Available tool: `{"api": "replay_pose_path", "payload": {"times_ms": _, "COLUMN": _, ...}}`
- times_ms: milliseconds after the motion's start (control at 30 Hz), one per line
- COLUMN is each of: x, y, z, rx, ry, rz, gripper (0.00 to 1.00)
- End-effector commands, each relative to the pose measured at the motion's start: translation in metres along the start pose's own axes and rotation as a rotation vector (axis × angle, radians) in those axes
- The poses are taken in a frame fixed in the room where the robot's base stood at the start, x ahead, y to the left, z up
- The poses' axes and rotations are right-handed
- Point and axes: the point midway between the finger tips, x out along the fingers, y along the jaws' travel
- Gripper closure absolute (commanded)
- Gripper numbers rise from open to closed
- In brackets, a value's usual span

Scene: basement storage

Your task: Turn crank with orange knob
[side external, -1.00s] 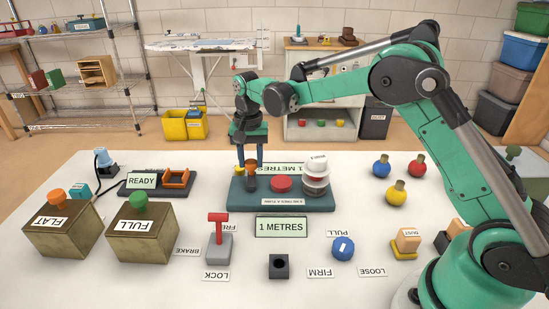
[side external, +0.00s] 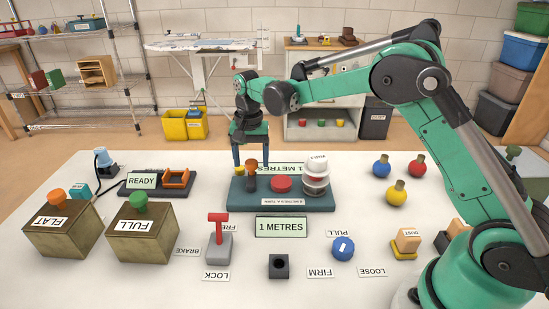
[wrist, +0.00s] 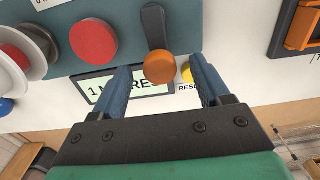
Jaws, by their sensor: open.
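The crank is a dark arm (wrist: 154,25) ending in a round orange knob (wrist: 160,67), on the dark teal base plate (side external: 283,208). The knob also shows at the plate's left in the side view (side external: 251,168). My gripper (side external: 252,163) points down over the knob with its blue fingers spread. In the wrist view, the knob appears between the two fingers, with a gap on each side. The fingers do not appear to touch it.
A yellow button (wrist: 187,72) sits close beside the right finger in the wrist view. A red button (side external: 281,184) and a white-topped stack (side external: 316,170) share the plate. A "1 METRES" display (side external: 281,227) stands in front. A READY panel (side external: 142,181) is left.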

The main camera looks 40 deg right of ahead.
Motion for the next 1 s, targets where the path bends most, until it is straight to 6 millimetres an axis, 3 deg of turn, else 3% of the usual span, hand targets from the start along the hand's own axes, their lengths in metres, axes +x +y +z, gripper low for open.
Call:
{"api": "replay_pose_path", "payload": {"times_ms": 400, "x": -0.051, "y": 0.0, "z": 0.0, "rx": 0.0, "ry": 0.0, "rz": 0.0, "gripper": 0.31}}
{"api": "replay_pose_path", "payload": {"times_ms": 833, "x": -0.058, "y": 0.001, "z": 0.002, "rx": -0.011, "ry": 0.007, "rz": -0.006, "gripper": 0.31}}
{"api": "replay_pose_path", "payload": {"times_ms": 1000, "x": -0.08, "y": 0.012, "z": 0.017, "rx": -0.104, "ry": 0.064, "rz": -0.053, "gripper": 0.31}}
